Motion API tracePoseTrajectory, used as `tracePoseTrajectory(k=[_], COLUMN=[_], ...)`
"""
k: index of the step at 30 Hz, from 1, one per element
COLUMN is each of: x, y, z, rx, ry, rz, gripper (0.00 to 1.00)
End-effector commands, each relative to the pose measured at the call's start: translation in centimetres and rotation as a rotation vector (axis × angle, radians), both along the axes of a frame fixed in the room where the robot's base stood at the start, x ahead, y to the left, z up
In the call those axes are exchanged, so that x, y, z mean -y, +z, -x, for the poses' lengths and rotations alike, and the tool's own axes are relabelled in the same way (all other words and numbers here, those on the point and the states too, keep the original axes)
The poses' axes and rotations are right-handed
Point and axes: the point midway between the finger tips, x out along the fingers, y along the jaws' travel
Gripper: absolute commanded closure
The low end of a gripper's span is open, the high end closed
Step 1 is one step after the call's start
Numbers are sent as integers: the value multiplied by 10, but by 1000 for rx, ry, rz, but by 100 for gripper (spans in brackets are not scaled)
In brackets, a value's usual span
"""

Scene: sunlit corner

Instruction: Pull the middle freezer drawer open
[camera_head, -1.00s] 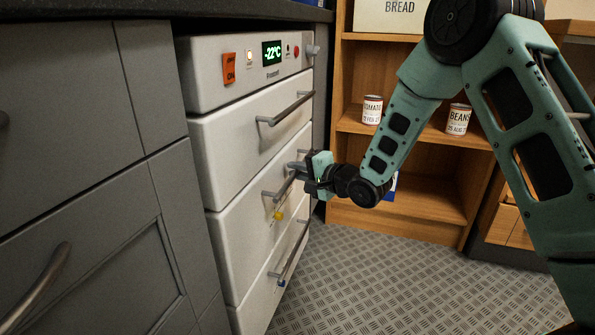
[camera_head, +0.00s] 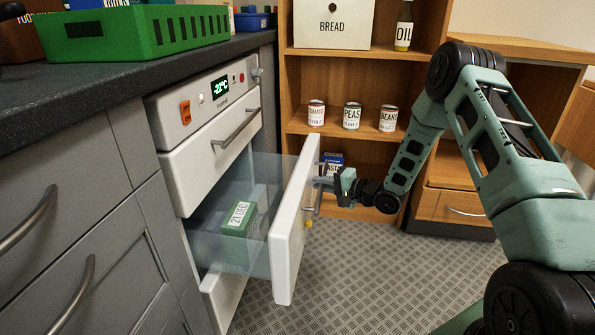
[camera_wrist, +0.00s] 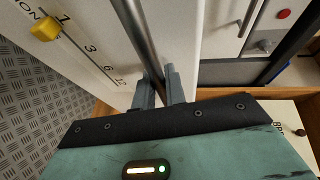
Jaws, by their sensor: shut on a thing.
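The middle freezer drawer (camera_head: 290,240) stands pulled well out from the white freezer (camera_head: 187,160), with clear sides and a green labelled box (camera_head: 239,222) inside. My gripper (camera_head: 325,183) is at the drawer's front, shut on its metal bar handle (camera_head: 312,207). In the wrist view the gripper's fingers (camera_wrist: 163,88) close around the handle bar (camera_wrist: 140,40). A yellow slider (camera_wrist: 45,29) beside a numbered scale shows on the drawer front. The upper drawer (camera_head: 212,148) is shut. The lower drawer (camera_head: 222,298) is partly hidden behind the open one.
Grey cabinets (camera_head: 75,225) stand at the left under a dark counter (camera_head: 90,75) with a green crate (camera_head: 140,31). A wooden shelf (camera_head: 350,133) with several cans stands behind. The patterned metal floor (camera_head: 370,275) in front of the drawer is clear.

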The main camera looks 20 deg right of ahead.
Motion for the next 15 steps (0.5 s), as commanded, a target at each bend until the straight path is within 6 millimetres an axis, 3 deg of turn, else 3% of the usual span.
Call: tracePoseTrajectory(k=[6,15], x=[52,108], y=[4,2], z=[38,79], rx=[-4,-3], ry=[-5,-3], rz=[0,0], gripper=[100,100])
